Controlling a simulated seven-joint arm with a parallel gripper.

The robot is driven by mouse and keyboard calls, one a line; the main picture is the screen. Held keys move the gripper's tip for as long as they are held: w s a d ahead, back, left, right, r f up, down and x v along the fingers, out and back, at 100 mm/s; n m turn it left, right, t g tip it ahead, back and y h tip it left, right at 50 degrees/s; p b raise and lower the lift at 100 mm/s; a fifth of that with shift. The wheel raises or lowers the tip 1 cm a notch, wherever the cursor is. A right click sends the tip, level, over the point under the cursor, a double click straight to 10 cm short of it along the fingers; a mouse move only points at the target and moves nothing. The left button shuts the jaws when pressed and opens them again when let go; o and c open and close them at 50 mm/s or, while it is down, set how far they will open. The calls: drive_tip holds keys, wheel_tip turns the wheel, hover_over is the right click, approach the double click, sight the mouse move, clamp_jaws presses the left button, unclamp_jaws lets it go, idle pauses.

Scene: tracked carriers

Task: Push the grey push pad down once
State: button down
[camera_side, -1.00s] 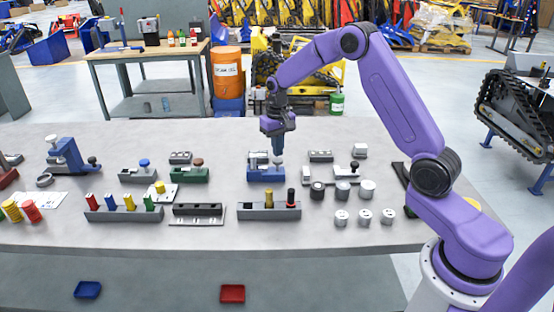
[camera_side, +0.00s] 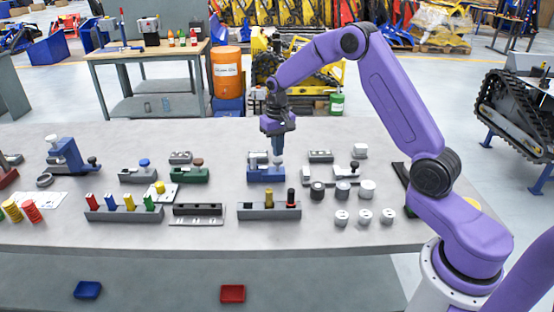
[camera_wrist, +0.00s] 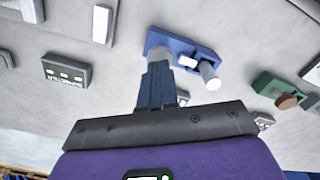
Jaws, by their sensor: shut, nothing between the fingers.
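The grey push pad (camera_side: 278,160) is a short light-grey cylinder on the right part of a blue fixture (camera_side: 264,175) in the middle of the table. In the wrist view the pad (camera_wrist: 160,54) shows just beyond the fingertips, partly covered by them. My gripper (camera_side: 278,153) points straight down over the pad, shut and empty. Its fingertips (camera_wrist: 158,66) look to be at the top of the pad, but I cannot tell whether they touch. The blue fixture (camera_wrist: 183,47) also carries a second grey cylinder (camera_wrist: 209,75) at its other end.
A green fixture (camera_side: 189,175) with a brown knob stands to the left. A grey block with coloured pegs (camera_side: 269,212) lies in front. Several grey cylinders (camera_side: 367,188) stand to the right. Small grey boxes (camera_side: 320,156) sit behind.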

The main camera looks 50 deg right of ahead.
drive_tip(key=shift+f, duration=0.1)
idle(0.4)
drive_tip(key=shift+f, duration=1.3)
drive_tip(key=shift+r, duration=2.4)
drive_tip(key=shift+a, duration=0.1)
